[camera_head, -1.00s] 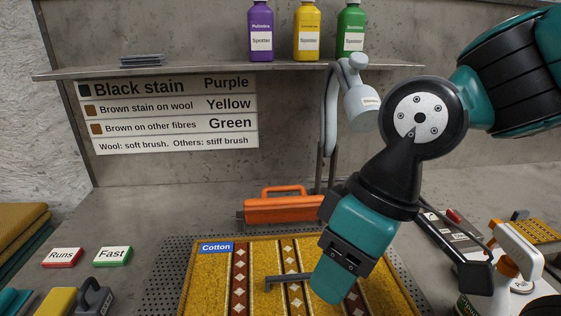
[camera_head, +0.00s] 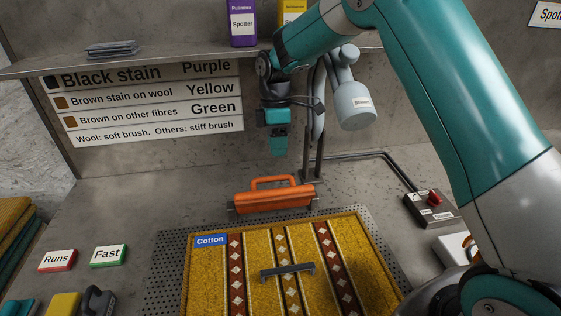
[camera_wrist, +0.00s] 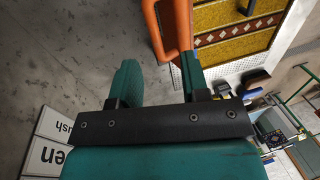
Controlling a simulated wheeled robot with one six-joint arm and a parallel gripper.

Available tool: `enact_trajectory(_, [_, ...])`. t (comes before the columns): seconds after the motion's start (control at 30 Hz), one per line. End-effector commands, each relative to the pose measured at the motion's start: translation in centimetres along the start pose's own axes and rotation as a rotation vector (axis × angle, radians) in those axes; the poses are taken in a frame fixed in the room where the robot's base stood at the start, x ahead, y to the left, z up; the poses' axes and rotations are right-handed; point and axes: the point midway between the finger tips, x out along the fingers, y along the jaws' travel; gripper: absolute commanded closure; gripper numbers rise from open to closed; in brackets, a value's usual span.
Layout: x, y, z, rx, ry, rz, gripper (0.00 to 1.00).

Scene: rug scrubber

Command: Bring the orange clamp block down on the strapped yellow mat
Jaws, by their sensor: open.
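The orange clamp block (camera_head: 272,200), with a loop handle on top, lies behind the far edge of the yellow mat (camera_head: 206,280). The mat is patterned, tagged "Cotton", with a dark grey strap bar (camera_head: 287,270) across its middle. My gripper (camera_head: 278,152) points down, open and empty, above and apart from the block. In the wrist view the open fingers (camera_wrist: 160,75) show, with the orange handle (camera_wrist: 152,25) beyond them near the right finger, which partly hides it. Whether the handle lies between the fingers in depth cannot be told.
A grey post (camera_head: 315,130) with a hanging spray head (camera_head: 356,105) stands right of my gripper. A shelf (camera_head: 200,56) with bottles runs above. A switch box (camera_head: 432,208) is at right. "Runs" (camera_head: 58,260) and "Fast" (camera_head: 108,255) blocks lie left. Bench between them and the mat is clear.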

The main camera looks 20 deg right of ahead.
Motion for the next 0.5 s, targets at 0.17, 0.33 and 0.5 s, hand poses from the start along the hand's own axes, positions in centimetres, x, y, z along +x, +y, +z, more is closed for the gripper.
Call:
enact_trajectory(0.17, [1.1,1.3,0.7,-0.036,-0.017,-0.028,0.58])
enact_trajectory(0.33, [3.4,1.1,0.7,-0.039,-0.019,-0.032,0.58])
enact_trajectory(0.5, [6.1,1.1,0.8,-0.038,-0.018,-0.029,0.58])
